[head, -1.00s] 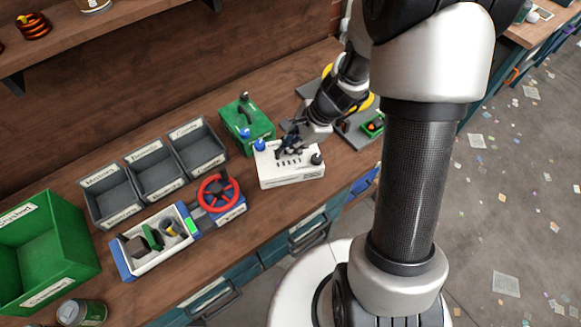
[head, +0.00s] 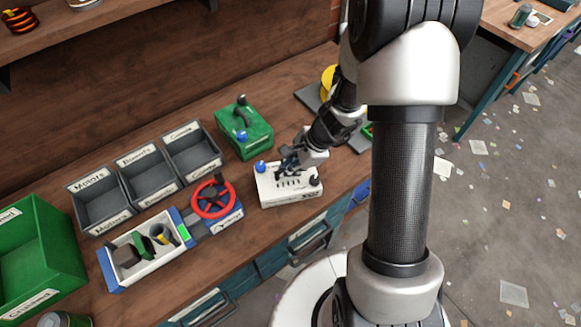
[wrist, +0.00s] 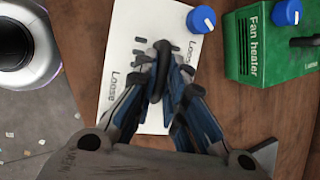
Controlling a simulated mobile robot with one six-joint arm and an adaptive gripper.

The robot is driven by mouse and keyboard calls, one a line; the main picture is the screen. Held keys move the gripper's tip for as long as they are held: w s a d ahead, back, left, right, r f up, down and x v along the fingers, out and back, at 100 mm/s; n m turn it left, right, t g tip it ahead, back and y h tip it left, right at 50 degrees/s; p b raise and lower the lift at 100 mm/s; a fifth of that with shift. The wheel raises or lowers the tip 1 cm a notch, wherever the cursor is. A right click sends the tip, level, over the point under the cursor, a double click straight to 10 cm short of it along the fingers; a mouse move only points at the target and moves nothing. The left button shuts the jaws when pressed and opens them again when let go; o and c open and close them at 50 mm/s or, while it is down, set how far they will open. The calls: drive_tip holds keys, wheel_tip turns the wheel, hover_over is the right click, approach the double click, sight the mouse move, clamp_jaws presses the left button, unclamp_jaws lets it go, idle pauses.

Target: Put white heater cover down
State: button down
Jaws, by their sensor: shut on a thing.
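The white heater cover (head: 289,193) is a flat white panel with dark slots, a blue knob at one corner and a black knob at another. It is over the front of the wooden bench, and I cannot tell whether it touches the wood. My gripper (head: 290,165) is above it, shut on its dark handle. In the wrist view the blue-padded fingers (wrist: 160,85) close around the handle, and the cover (wrist: 135,40) shows the word "Loose". The green fan heater (head: 246,135), with a blue knob and a black handle, stands just behind and left of the cover.
Three grey labelled bins (head: 130,197) stand at left. In front are a white tray (head: 118,272) holding parts and a red wheel (head: 213,199) on a blue base. A large green crate (head: 38,270) is at far left. A grey plate (head: 310,97) lies behind my gripper.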

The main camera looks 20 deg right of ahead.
drive_tip(key=c, duration=1.7)
unclamp_jaws()
drive_tip(key=shift+f, duration=0.1)
drive_tip(key=shift+o, duration=0.2)
drive_tip(key=shift+r, duration=0.25)
drive_tip(key=s+r+n+p, duration=0.2)
drive_tip(key=r+n+p, duration=0.1)
drive_tip(key=r, duration=0.7)
drive_tip(key=s+r+n+p, duration=0.2)
drive_tip(key=s+r+p, duration=0.1)
drive_tip(key=r, duration=0.6)
drive_tip(key=s+a+r+n+t+h, duration=0.1)
drive_tip(key=s+r+n+h, duration=0.3)
drive_tip(key=s+r+n, duration=0.9)
drive_tip(key=shift+s+r+n+t, duration=0.15)
drive_tip(key=shift+s+n+t, duration=0.25)
drive_tip(key=shift+s, duration=0.8)
